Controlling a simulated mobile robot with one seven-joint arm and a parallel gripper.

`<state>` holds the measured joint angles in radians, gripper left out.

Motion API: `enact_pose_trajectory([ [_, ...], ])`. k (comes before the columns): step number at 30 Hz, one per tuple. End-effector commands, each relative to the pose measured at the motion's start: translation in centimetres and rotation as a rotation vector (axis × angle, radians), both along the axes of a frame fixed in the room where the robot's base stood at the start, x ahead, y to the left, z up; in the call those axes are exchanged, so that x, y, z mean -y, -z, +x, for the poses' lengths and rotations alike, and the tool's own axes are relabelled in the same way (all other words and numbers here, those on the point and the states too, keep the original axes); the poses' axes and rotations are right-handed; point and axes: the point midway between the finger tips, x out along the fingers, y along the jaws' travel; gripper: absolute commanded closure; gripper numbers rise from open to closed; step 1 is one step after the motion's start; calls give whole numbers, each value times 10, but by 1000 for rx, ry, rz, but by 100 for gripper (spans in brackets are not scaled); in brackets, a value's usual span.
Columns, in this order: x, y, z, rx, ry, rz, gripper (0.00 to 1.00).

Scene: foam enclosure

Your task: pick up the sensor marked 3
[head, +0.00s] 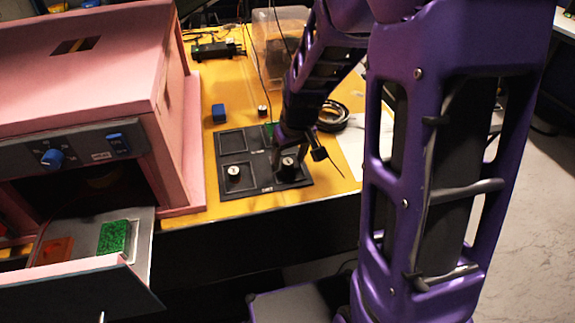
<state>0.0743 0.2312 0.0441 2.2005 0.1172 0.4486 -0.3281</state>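A black tray (264,189) with square recesses lies on the yellow table. A small round sensor with a pale top (233,172) sits in its front left recess. A second round sensor (289,162) is at the front right recess, right at my gripper (290,167). My gripper points down there, with dark fingers close around or beside this sensor. I cannot tell whether the fingers touch it or how far apart they are. A third small round piece (262,110) stands behind the tray. The number on each is too small to read.
A pink foam enclosure (90,80) stands at left, its drawer (80,275) open with a green board (114,237) in it. My purple arm covers the right.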

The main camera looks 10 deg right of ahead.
Motion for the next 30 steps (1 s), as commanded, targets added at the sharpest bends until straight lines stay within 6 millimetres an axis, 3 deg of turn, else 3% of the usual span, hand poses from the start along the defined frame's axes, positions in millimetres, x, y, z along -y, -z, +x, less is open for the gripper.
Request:
enact_pose_trajectory([
  [1, 0, 0, 0, 0, 0, 0, 41],
  [11, 0, 0, 0, 0, 0, 0, 100],
  [22, 0, -5, 1, 2, 0, 0, 100],
  [30, 0, -54, 1, 5, 1, -1, 100],
])
